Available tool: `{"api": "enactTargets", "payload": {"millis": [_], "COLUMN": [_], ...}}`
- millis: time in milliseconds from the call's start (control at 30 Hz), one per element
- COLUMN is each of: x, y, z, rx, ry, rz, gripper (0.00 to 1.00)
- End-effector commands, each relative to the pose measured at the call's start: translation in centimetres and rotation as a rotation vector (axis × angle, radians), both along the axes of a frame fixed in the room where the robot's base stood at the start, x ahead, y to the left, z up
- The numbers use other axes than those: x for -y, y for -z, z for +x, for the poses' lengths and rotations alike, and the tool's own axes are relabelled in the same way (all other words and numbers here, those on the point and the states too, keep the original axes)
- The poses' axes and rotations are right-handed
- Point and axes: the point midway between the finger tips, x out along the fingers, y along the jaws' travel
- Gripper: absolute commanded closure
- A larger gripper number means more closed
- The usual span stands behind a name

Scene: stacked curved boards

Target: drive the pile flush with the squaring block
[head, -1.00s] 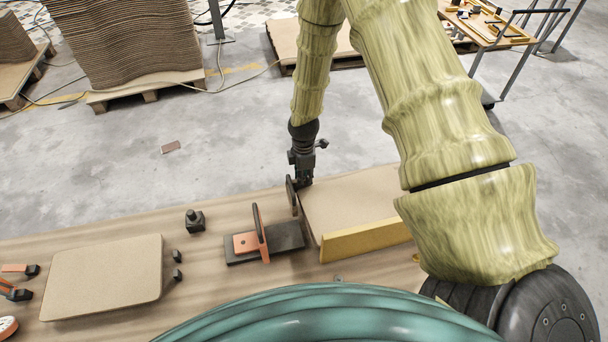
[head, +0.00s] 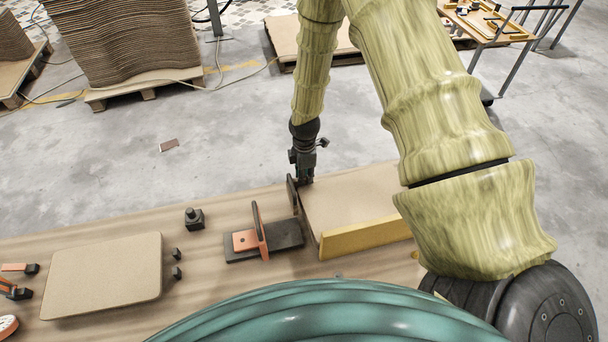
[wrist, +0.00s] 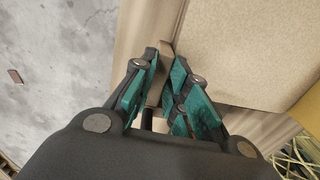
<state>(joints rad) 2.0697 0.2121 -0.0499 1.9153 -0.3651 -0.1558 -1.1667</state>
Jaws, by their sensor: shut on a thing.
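The pile of tan boards (head: 352,200) lies on the table under my arm, with a yellow fence (head: 365,238) along its near edge. Its corner also shows in the wrist view (wrist: 250,45). My gripper (head: 304,178) is at the pile's far left corner. In the wrist view its teal fingers (wrist: 163,85) are shut on a narrow brown-grey piece (wrist: 158,75), which looks like the squaring block. In the head view a dark upright plate (head: 293,195) stands below the gripper, close along the pile's left edge. I cannot tell whether it touches everywhere. My arm hides the pile's right side.
Left of the pile stands an orange upright bracket (head: 258,232) on a dark base (head: 285,236). Further left are a small black knobbed block (head: 194,219), two small dark pieces and a flat tan board (head: 105,274). Open table lies between them.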

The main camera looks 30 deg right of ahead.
Motion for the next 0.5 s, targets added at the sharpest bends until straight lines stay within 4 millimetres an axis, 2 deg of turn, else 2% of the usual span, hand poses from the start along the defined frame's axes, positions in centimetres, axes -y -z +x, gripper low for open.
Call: {"api": "enactTargets", "payload": {"millis": [33, 500], "x": [0.15, 0.88], "y": [0.13, 0.16], "z": [-0.45, -0.71], "rx": [-0.009, -0.011], "ry": [0.002, 0.002], "rz": [-0.001, -0.001], "gripper": [1.00, 1.00]}}
